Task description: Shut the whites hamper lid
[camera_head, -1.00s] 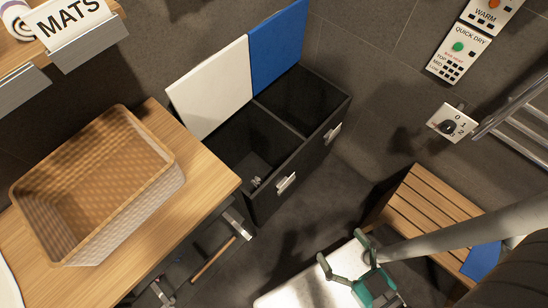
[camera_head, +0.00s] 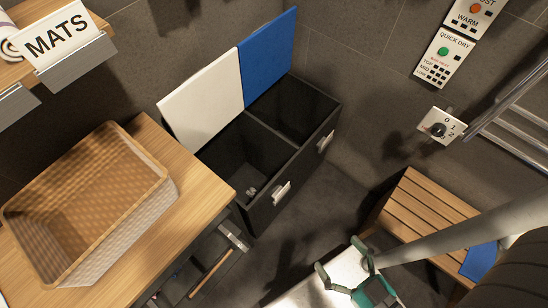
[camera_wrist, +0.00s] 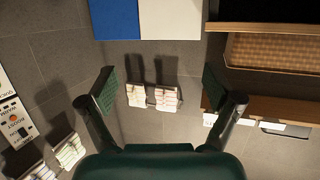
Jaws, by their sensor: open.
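The dark hamper (camera_head: 292,166) stands against the back wall with two compartments side by side. The white lid (camera_head: 203,99), taken as the whites lid, stands raised behind the left compartment. It also shows at the top of the wrist view (camera_wrist: 170,19). The blue lid (camera_head: 268,58) stands raised behind the right compartment, and is also in the wrist view (camera_wrist: 114,19). A small pale item (camera_head: 250,191) shows inside the left compartment. My gripper (camera_head: 339,255) is open and empty, low in the head view, apart from the hamper and both lids. Its spread fingers flank the wrist view (camera_wrist: 158,88).
A wooden counter (camera_head: 190,180) with a wicker basket (camera_head: 118,235) lies left of the hamper. A slatted wooden bench (camera_head: 425,222) with a blue cloth (camera_head: 478,261) is at right. Wall rails (camera_head: 515,135) and a dial switch (camera_head: 440,127) are above it. Floor before the hamper shows clear.

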